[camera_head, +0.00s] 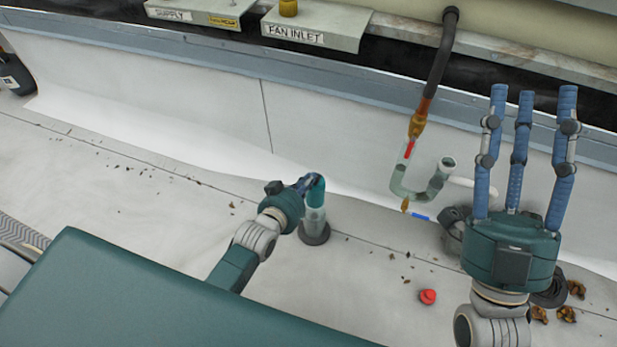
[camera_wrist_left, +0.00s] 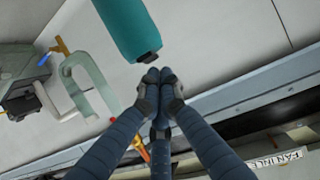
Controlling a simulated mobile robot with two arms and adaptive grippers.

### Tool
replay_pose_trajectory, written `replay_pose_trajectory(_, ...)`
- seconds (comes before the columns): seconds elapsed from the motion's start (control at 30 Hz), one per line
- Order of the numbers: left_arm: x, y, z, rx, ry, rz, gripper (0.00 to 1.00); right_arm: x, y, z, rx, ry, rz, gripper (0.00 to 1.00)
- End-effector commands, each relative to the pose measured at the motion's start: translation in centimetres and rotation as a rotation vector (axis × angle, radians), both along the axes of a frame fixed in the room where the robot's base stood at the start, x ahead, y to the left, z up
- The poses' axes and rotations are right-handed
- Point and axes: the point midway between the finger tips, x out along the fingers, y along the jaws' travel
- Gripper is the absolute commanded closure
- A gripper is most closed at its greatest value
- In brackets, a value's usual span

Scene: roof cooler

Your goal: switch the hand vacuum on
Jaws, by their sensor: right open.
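The hand vacuum (camera_head: 314,215) stands upright on the pale roof floor, with a teal upper part, a paler lower part and a dark round foot. In the left wrist view its teal body (camera_wrist_left: 128,25) ends in a small black part close to my fingertips. My left gripper (camera_head: 304,184) is beside the top of the vacuum; its fingertips (camera_wrist_left: 160,76) are drawn together with nothing seen between them. A small gap seems to separate them from the black part; contact cannot be told. My right gripper (camera_head: 527,95) is open and empty, fingers spread upward, at the right.
A clear U-shaped trap (camera_head: 425,190) with a dark hose (camera_head: 440,60) hangs right of the vacuum. A red cap (camera_head: 427,296) and dry leaves (camera_head: 567,314) lie on the floor. A fan inlet box (camera_head: 318,25) is at the back. Floor left of the vacuum is mostly clear.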

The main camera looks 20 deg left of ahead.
Motion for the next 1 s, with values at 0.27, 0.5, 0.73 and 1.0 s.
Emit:
replay_pose_trajectory(0.27,0.0,0.0,0.3,0.0,0.0,0.0,1.0,1.0,0.2,-0.9,-0.017,0.058,-0.002,0.56)
replay_pose_trajectory(0.5,0.0,0.0,0.4,0.0,0.0,0.0,1.0,1.8,0.4,-1.8,-0.032,0.114,-0.003,0.56)
replay_pose_trajectory(0.73,0.0,0.0,0.6,0.0,0.0,0.0,1.0,2.5,0.5,-2.8,-0.046,0.166,-0.005,0.56)
replay_pose_trajectory(1.0,0.0,0.0,0.6,0.0,0.0,0.0,1.0,3.0,0.5,-3.7,-0.056,0.202,-0.007,0.56)
